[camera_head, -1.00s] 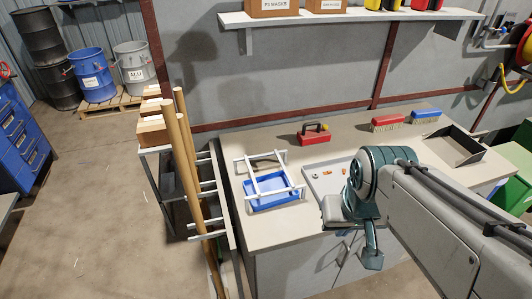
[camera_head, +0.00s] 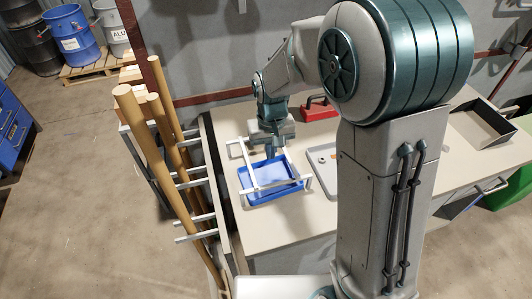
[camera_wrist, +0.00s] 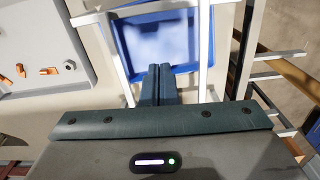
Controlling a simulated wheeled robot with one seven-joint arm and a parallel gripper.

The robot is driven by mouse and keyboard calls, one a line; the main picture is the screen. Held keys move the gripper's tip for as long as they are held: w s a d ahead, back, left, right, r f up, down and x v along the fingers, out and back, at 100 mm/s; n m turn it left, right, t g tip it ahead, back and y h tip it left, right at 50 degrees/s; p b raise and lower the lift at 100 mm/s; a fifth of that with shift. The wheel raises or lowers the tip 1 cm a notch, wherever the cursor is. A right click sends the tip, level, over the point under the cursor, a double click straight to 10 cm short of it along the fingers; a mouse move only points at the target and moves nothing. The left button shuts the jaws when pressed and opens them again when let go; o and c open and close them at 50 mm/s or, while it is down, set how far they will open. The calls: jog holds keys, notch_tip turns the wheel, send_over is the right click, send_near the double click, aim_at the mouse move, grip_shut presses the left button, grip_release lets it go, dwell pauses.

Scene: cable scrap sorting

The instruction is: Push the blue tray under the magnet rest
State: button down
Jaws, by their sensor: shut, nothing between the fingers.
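The blue tray (camera_head: 283,172) lies on the bench inside the footprint of the magnet rest (camera_head: 281,189), a white frame of thin rails on short legs. Rails cross above the tray. My gripper (camera_head: 270,155) points down at the tray's far side, shut and empty. In the wrist view my gripper's fingertips (camera_wrist: 158,70) are together at the near wall of the blue tray (camera_wrist: 150,45), between two side rails of the magnet rest (camera_wrist: 206,45). I cannot tell whether they touch the wall.
A red block with a black handle (camera_head: 318,112) stands behind, to the right. A grey plate (camera_wrist: 35,45) with several small copper-coloured pieces lies beside the rest. Long wooden poles (camera_head: 150,145) lean at the bench's left edge. An open black box (camera_head: 482,130) stands far right.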

aim_at(269, 179)
jog(key=f, duration=1)
jog(key=shift+w+a+f+p, duration=0.1)
jog(key=shift+a+f+p, duration=0.1)
jog(key=shift+f+p, duration=0.15)
jog(key=w, duration=0.2)
jog(key=shift+w+a+r+p, duration=0.2)
jog(key=shift+w+a+p, duration=0.1)
jog(key=shift+p, duration=0.1)
jog(key=shift+w+a, duration=0.15)
jog(key=shift+w, duration=0.55)
jog(key=shift+w+a+b, duration=0.25)
jog(key=shift+w, duration=0.8)
jog(key=shift+w+a+b, duration=0.25)
jog(key=shift+w, duration=0.8)
jog(key=shift+s, duration=0.1)
